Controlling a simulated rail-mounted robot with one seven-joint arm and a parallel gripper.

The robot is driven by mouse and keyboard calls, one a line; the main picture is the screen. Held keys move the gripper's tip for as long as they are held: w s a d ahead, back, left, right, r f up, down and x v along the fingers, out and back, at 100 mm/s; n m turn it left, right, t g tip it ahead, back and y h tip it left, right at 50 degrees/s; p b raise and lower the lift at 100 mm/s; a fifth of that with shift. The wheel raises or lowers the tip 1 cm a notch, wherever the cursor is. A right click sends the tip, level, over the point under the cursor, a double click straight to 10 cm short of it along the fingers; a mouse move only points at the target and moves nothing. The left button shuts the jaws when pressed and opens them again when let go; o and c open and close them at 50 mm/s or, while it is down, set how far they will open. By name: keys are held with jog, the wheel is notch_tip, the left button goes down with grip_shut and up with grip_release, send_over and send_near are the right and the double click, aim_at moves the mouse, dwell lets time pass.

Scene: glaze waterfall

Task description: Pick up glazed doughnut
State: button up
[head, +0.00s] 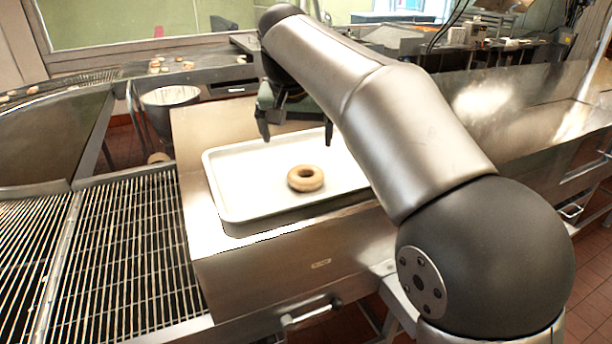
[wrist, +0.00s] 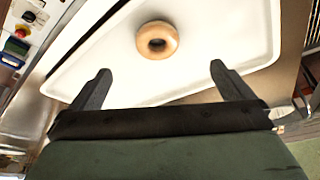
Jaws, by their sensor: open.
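In the wrist view the doughnut (wrist: 157,40) shows near the top centre on the white tray (wrist: 110,62). My gripper (head: 297,138) is open and empty above the tray, behind the doughnut in the head view. In the wrist view its two dark fingers (wrist: 160,80) are spread wide, and the doughnut is beyond their tips, between their lines. Nothing hides the doughnut in either view.
The tray sits on a steel counter (head: 250,268) and has a raised rim. A wire rack conveyor (head: 130,250) lies to the left. Several small doughnuts (head: 160,66) sit on a far conveyor at the back left. The tray around the doughnut is clear.

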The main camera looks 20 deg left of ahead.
send_near(305, 174)
jog(key=f, duration=0.1)
jog(key=s+f+p, duration=0.1)
jog(key=f, duration=0.1)
jog(key=shift+s+d, duration=0.15)
jog(key=shift+s, duration=0.2)
jog(key=w+f, duration=0.1)
jog(key=f, duration=0.1)
jog(key=w+f+p, duration=0.1)
jog(key=w, duration=0.1)
jog(key=shift+f+p, duration=0.3)
jog(key=shift+f, duration=0.4)
jog(key=c, duration=0.9)
